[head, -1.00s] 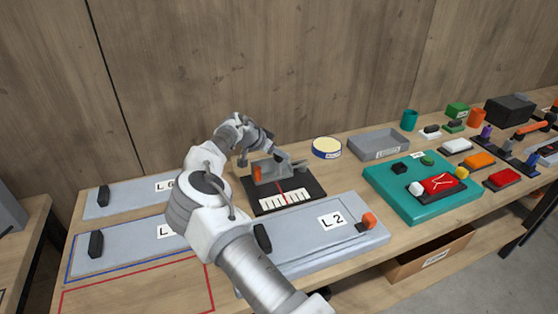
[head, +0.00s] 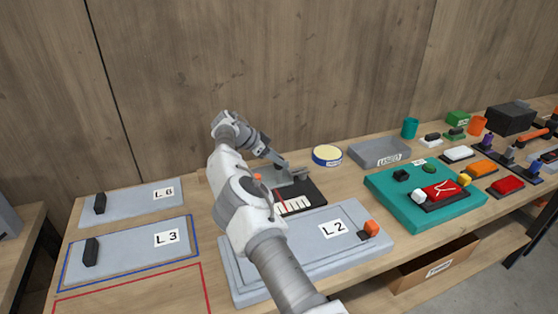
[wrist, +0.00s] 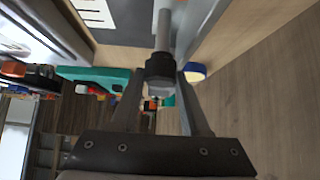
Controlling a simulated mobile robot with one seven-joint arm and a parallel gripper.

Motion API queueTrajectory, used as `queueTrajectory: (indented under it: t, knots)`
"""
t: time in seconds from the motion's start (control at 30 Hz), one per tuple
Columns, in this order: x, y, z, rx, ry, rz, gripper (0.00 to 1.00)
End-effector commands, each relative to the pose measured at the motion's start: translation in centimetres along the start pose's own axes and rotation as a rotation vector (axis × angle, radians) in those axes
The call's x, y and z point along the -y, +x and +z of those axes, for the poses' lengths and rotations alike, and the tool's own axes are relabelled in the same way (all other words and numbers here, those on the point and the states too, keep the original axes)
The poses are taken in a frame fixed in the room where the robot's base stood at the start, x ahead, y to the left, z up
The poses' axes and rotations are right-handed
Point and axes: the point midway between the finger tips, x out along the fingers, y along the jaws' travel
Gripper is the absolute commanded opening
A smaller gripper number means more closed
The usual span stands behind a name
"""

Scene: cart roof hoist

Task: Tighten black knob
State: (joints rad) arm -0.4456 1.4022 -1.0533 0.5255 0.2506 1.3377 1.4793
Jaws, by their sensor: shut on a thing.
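A black knob (wrist: 160,67) on a grey rod is between the fingers of my gripper (wrist: 158,84) in the wrist view. The gripper is shut on it. In the head view my gripper (head: 280,162) is at the back of a fixture with a black base (head: 312,190), a white scale card (head: 296,204) and grey metal parts. The arm covers part of this fixture and the knob cannot be made out there. A small orange part (head: 257,177) shows beside the arm. How far the knob is turned cannot be told.
A grey L2 panel (head: 300,262) lies in front of the fixture, under my arm. Grey panels L6 (head: 135,203) and L3 (head: 125,248) lie left. A yellow-topped round tub (head: 327,154), a grey tray (head: 380,152) and a teal board (head: 405,205) stand right. A wooden wall rises behind.

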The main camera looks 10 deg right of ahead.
Motion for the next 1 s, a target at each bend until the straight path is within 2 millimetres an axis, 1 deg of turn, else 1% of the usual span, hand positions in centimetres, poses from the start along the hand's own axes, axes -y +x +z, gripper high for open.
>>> queueTrajectory:
  t: [0.6, 0.63, 0.7, 0.8, 1.0]
  knots:
    - [0.04, -0.01, 0.1, 0.002, 0.011, 0.011, 0.0]
    - [0.03, -0.01, 0.1, 0.002, 0.011, 0.011, 0.47]
    - [0.03, 0.0, 0.09, 0.002, 0.011, 0.011, 0.6]
    - [0.02, 0.01, 0.07, 0.001, 0.011, 0.011, 0.76]
    - [0.01, 0.02, 0.04, 0.001, 0.011, 0.012, 0.76]
